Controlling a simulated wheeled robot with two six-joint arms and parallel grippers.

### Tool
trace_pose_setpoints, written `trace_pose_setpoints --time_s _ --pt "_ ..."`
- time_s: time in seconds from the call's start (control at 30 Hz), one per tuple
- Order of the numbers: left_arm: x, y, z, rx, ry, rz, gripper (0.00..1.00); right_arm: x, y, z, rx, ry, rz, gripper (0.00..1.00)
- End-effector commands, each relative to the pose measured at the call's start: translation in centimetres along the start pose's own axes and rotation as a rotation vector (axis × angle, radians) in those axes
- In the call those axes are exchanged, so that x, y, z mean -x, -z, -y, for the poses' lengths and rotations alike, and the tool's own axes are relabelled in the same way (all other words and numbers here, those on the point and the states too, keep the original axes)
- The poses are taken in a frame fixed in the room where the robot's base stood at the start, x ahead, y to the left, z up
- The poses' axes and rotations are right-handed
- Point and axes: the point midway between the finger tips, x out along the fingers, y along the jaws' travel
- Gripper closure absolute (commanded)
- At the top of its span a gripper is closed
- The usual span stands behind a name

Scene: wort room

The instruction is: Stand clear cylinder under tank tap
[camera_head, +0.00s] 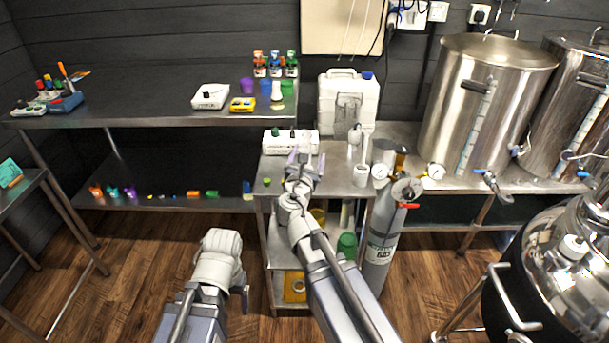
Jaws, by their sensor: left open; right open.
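A large steel tank (455,105) stands on the right bench. Its tap (490,181) has a blue handle and sticks out low at the front, over the bench edge. A second steel tank (575,110) with a blue-handled tap stands to its right. I cannot pick out the clear cylinder for sure; a pale upright tube (347,214) shows inside the cart, partly hidden. My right gripper (304,162) is open and empty, over the cart top by a white box. My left gripper (238,290) hangs low left of the cart, its fingers mostly hidden.
The steel cart (333,186) stands in the middle, with a white jug (348,100) behind it. A grey gas cylinder (382,245) with gauges stands at its right. A round steel vessel (565,260) fills the lower right. Wooden floor (110,290) is clear at left.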

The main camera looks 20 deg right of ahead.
Motion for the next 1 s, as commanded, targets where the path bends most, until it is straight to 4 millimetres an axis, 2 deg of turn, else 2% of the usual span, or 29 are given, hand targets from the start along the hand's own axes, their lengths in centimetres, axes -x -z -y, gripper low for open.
trace_pose_setpoints --time_s 0.03,0.23,0.4,0.63,0.87,1.0 --pt "-1.4 0.1 -0.1 0.000 0.000 0.000 0.21 -0.4 1.0 -0.1 0.075 -0.026 0.018 0.16" --pt "-2.1 0.1 -0.2 0.000 0.000 0.000 0.21 -0.7 0.9 -0.8 0.227 -0.077 0.053 0.16" --pt "-2.0 0.1 -0.2 0.000 0.000 0.000 0.21 -1.1 0.8 -1.0 0.235 -0.079 0.054 0.16" --pt "-2.1 0.1 -0.2 0.000 0.000 0.000 0.21 -3.3 0.8 -1.2 0.231 -0.078 0.054 0.16" --pt "-2.3 0.1 -0.2 0.000 0.000 0.000 0.21 -3.9 1.0 -1.3 0.230 -0.078 0.053 0.16" --pt "-2.8 0.2 -0.3 0.000 0.000 0.000 0.21 -5.6 1.6 -1.6 0.230 -0.077 0.053 0.16"
